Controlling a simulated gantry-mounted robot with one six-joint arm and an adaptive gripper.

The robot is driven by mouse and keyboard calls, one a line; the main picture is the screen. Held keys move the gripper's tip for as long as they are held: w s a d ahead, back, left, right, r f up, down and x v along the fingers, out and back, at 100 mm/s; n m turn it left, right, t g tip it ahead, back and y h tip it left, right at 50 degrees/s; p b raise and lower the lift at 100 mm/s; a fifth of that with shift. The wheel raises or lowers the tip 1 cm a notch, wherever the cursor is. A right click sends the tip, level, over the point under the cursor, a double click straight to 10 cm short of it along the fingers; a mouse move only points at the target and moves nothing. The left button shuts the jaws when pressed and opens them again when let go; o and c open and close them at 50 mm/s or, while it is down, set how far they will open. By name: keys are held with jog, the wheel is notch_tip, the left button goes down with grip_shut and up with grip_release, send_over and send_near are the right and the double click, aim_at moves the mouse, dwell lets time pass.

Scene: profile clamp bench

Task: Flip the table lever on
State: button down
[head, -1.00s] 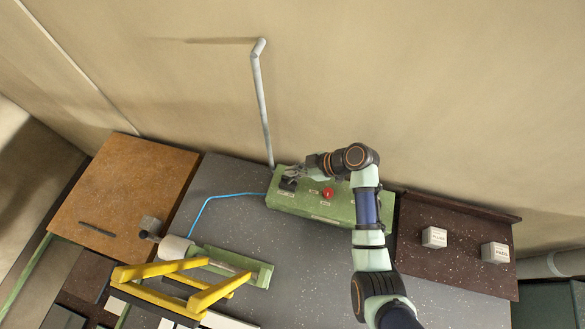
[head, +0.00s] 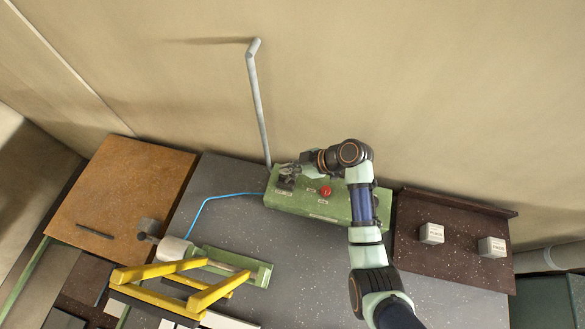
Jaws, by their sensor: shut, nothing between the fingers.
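A green control box (head: 318,207) stands at the back of the grey table, with a red button (head: 325,191) on its top. A small dark lever (head: 286,182) is on the left end of the box, partly hidden by my gripper. My gripper (head: 290,171) is shut with nothing held and is right at the lever, over the box's left end. I cannot tell from this view whether it touches the lever or which way the lever is set.
A green and yellow clamp fixture (head: 232,265) stands at the front left, joined to the box by a blue cable (head: 212,202). A grey post (head: 259,110) rises behind the box. Two pale blocks (head: 432,234) sit on a dark speckled board (head: 460,258) at right. The grey table (head: 310,270) is clear in the middle.

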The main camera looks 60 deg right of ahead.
jog(key=w+r+v, duration=0.1)
jog(key=v, duration=0.8)
jog(key=shift+s+a+r+b, duration=0.15)
jog(key=shift+s+r+b, duration=0.1)
jog(key=shift+b, duration=0.15)
jog(key=w+a+r+m+h+p, duration=0.15)
jog(key=w+a+r+p, duration=0.5)
jog(key=w+a, duration=0.65)
jog(key=a+r+m+t+p, duration=0.1)
jog(key=a+r, duration=0.8)
jog(key=a, duration=0.2)
jog(key=s+a+r+m+t+h+p, duration=0.1)
jog(key=a+r+m+t+p, duration=0.1)
jog(key=a+r, duration=0.7)
jog(key=shift+s+a, duration=0.2)
jog(key=shift+a, duration=0.95)
